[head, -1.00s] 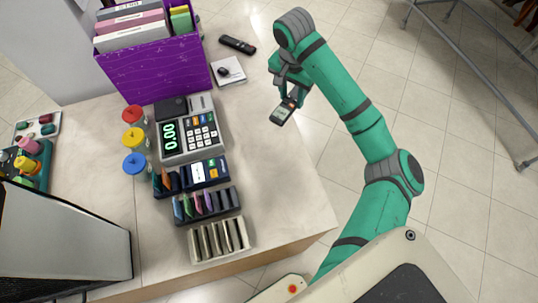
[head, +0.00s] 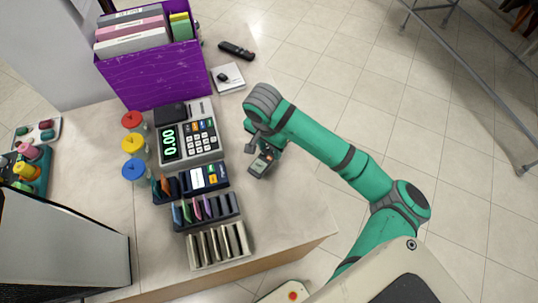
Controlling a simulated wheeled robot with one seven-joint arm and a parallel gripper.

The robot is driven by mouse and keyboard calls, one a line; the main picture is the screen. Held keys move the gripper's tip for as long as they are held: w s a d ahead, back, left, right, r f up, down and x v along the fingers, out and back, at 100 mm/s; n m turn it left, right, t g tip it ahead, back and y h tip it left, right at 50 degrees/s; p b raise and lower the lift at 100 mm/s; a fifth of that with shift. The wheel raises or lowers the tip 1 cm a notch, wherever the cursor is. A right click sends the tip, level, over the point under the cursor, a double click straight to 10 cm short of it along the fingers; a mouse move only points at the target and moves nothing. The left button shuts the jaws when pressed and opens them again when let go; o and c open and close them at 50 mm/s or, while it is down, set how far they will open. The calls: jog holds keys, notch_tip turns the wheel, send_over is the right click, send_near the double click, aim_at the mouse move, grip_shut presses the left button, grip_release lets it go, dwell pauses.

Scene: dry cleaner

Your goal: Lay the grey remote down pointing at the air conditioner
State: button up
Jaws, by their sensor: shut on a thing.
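My gripper (head: 261,147) is shut on the grey remote (head: 260,164), a small handset with a dark screen and an orange mark. The gripper is over the right part of the counter (head: 285,205), to the right of the card terminal. The remote hangs tilted, with its screen end toward the lower left of the picture. I cannot tell whether it touches the counter. No air conditioner can be made out in this view.
A black remote (head: 237,50) and a white pad (head: 228,78) with a small dark object lie farther back. A purple file box (head: 155,75), a till (head: 190,135), a card terminal (head: 205,177) and card racks (head: 207,211) stand left. The counter's right strip is clear.

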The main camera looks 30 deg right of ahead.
aim_at(269, 154)
jog(key=shift+a+f, duration=0.15)
jog(key=shift+f, duration=0.8)
jog(key=shift+a+f, duration=0.15)
jog(key=shift+f, duration=0.75)
jog(key=o, duration=1.2)
jog(key=shift+s+d+f, duration=0.1)
jog(key=shift+s+f, duration=0.05)
jog(key=r, duration=0.4)
jog(key=a+r, duration=0.1)
jog(key=r, duration=0.6)
jog(key=shift+s+a+r, duration=0.15)
jog(key=shift+r, duration=0.15)
jog(key=shift+a+r, duration=0.1)
jog(key=shift+r, duration=0.2)
jog(key=shift+s, duration=0.1)
